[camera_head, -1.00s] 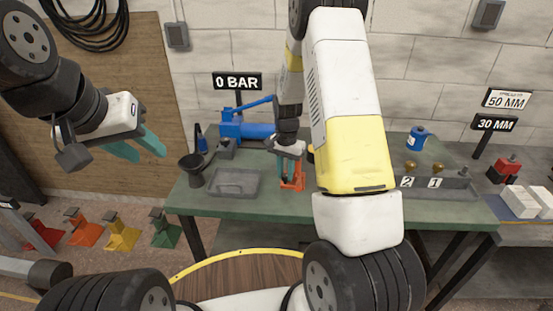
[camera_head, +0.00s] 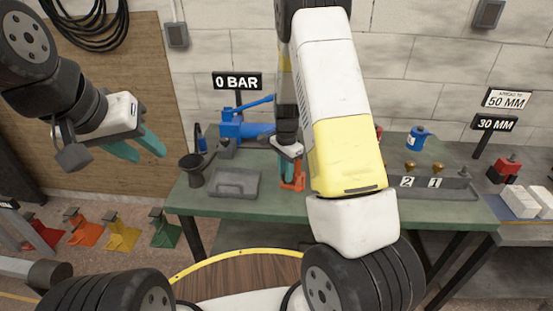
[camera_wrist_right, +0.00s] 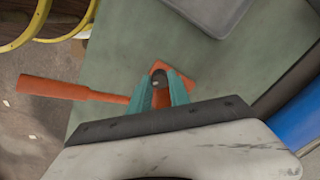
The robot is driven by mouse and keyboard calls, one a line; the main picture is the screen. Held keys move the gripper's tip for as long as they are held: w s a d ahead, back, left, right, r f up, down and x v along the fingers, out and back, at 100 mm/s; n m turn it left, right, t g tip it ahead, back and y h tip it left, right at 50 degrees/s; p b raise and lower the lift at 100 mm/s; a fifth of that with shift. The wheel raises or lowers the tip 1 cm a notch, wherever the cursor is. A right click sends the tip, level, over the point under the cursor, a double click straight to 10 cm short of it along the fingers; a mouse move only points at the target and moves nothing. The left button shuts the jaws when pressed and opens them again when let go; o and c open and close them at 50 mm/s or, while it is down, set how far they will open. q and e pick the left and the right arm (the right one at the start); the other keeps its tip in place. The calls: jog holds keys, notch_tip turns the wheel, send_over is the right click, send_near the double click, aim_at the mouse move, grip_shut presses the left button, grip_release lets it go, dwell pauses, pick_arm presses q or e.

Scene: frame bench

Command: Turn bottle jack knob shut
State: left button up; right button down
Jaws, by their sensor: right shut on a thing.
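The orange bottle jack (camera_head: 298,181) stands on the green bench (camera_head: 240,205), mostly hidden behind my right gripper and arm in the head view. In the right wrist view its orange base (camera_wrist_right: 184,75) and a long orange handle (camera_wrist_right: 60,88) pointing left show. My right gripper (camera_wrist_right: 162,92) points down at the jack, its teal fingers shut on a small dark knob (camera_wrist_right: 160,80) between them. It also shows in the head view (camera_head: 289,178). My left gripper (camera_head: 143,150) is open and empty in the air, left of the bench.
A grey tray (camera_head: 235,184), a dark funnel-like cup (camera_head: 191,168) and a blue pump (camera_head: 243,127) under a "0 BAR" sign (camera_head: 237,82) are left of the jack. A blue can (camera_head: 417,138) and a grey holder (camera_head: 455,187) are to the right. Coloured stands (camera_head: 122,236) are on the floor.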

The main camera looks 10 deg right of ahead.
jog(key=shift+m, duration=1.4)
jog(key=c, duration=1.5)
grip_release()
jog(key=shift+r, duration=3.95)
